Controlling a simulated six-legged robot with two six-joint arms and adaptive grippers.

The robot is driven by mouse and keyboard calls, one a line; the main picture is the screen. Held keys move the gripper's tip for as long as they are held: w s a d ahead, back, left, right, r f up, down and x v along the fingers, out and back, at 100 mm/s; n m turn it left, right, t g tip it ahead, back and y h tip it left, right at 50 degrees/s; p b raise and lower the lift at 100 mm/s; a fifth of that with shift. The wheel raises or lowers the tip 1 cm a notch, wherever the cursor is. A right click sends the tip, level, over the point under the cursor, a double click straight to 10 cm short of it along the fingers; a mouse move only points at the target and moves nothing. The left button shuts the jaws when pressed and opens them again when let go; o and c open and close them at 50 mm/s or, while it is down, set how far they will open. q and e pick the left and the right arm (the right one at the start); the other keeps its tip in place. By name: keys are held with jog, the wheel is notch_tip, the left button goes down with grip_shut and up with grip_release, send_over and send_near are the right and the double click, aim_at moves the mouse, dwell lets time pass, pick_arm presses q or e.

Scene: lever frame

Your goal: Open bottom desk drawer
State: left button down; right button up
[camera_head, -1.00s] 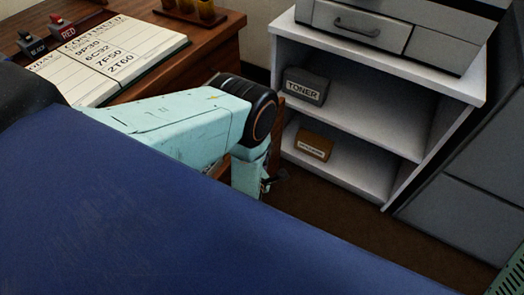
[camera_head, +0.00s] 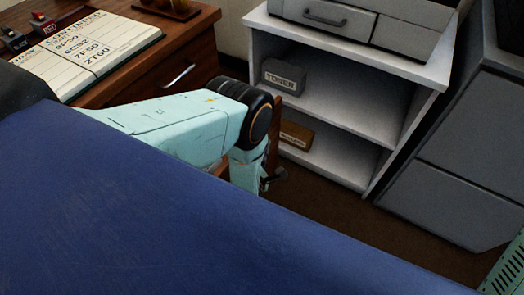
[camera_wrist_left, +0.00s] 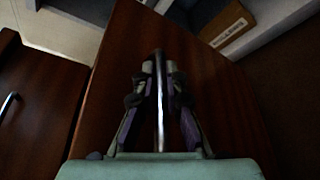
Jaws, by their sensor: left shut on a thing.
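The wooden desk (camera_head: 150,50) is at upper left in the head view. Its upper drawer front (camera_head: 160,72), with a metal handle (camera_head: 179,75), is shut. In the left wrist view, a lower brown drawer front (camera_wrist_left: 215,110) stands out from the desk, its edge (camera_head: 273,135) showing past my arm in the head view. My left gripper (camera_wrist_left: 160,95) is shut on this drawer's metal bar handle (camera_wrist_left: 159,110). In the head view, my left forearm hides most of the drawer and part of the gripper (camera_head: 272,178). My right gripper is not in view.
A white shelf unit (camera_head: 340,62) stands right of the drawer, holding a toner box (camera_head: 283,78) and a brown box (camera_head: 296,135). A grey cabinet (camera_head: 465,150) is at right. Brown floor (camera_head: 370,215) is clear between them and me.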

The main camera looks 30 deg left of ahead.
pick_arm(q)
jog(key=shift+d, duration=0.2)
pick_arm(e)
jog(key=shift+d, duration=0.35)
pick_arm(q)
jog(key=c, duration=1.7)
grip_release()
jog(key=shift+s, duration=0.1)
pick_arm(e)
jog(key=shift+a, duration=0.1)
pick_arm(q)
jog(key=v, duration=0.7)
jog(key=shift+s, duration=0.2)
jog(key=shift+w+r, duration=0.1)
jog(key=shift+r, duration=0.05)
